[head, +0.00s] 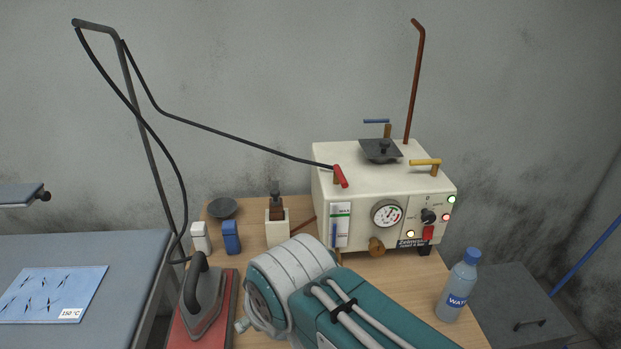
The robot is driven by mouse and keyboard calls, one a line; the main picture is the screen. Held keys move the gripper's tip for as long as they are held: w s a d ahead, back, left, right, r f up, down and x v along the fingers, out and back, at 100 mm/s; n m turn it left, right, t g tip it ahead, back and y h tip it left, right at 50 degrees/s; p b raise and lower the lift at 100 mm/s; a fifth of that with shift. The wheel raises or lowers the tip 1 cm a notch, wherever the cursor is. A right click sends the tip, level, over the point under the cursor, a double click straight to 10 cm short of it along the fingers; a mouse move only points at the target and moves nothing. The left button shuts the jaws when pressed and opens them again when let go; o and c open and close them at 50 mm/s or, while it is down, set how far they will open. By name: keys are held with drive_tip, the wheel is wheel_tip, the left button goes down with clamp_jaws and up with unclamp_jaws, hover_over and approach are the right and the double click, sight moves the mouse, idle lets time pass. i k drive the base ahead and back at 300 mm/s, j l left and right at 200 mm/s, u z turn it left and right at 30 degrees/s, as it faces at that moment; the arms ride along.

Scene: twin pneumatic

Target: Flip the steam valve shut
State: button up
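A cream steam boiler (340,209) stands on the wooden table. Three lever valves sit on its top. The red lever (341,176) at the front left slants down toward the front, beside the end of the black hose. The yellow lever (425,162) at the right lies about level on its brass stem. The blue lever (376,121) at the back is about level. No readable label shows which one is the steam valve. My teal and grey arm crosses the lower middle, in front of the boiler. My gripper does not show.
An iron (202,297) rests on a red pad at left. A water bottle (458,286) stands at right. Small bottles, a dark bowl (222,208) and a brown-topped container (277,228) stand left of the boiler. A black hose (235,142) hangs from a bent pole.

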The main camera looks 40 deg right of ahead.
sight(339, 177)
drive_tip(key=z, duration=1.25)
drive_tip(key=i+u, duration=0.15)
